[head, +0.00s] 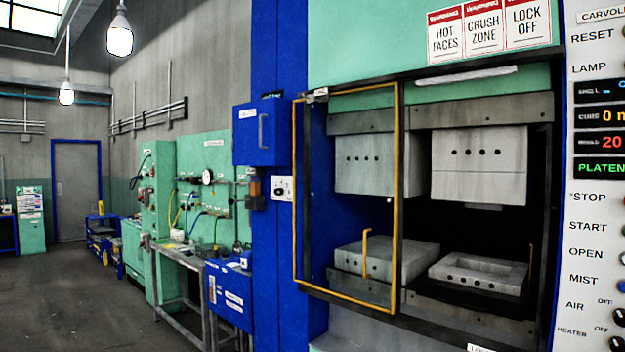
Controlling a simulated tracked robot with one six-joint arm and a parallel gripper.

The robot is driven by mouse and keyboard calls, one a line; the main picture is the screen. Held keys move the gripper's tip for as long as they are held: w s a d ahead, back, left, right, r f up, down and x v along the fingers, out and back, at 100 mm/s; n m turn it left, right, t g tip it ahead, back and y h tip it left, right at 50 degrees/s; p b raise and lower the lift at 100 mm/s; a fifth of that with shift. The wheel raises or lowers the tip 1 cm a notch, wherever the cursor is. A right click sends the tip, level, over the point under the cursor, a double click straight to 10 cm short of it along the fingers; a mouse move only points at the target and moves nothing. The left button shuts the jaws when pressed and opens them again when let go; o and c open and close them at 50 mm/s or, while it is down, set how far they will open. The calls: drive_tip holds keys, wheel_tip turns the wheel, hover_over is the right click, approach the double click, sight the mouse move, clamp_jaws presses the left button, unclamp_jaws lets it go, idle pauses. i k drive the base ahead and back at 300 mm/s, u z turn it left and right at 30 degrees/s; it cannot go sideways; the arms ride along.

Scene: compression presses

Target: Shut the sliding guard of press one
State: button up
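The sliding guard (397,200) is a clear panel in a thin orange-yellow frame on the front of the press (340,60). It covers the left part of the press opening and reaches past the opening's left edge. The right part of the opening is uncovered. An orange upright handle (366,252) shows low inside the frame's outline. Grey upper blocks (478,165) hang above grey lower blocks (478,275), with a dark gap between. My gripper is not in view. No label reading press one is legible.
A control panel (597,210) with displays and buttons stands at the right edge. A blue box (260,131) juts out left of the guard. A bench (190,262) and a blue cabinet (230,293) stand farther left. The floor (80,300) at the left is open.

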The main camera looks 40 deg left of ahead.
sight(396, 134)
drive_tip(key=u, duration=0.8)
drive_tip(key=k, duration=0.15)
drive_tip(key=u, duration=0.65)
drive_tip(key=i, duration=0.95)
drive_tip(key=u, duration=0.65)
drive_tip(key=i, duration=1.55)
drive_tip(key=u, duration=0.05)
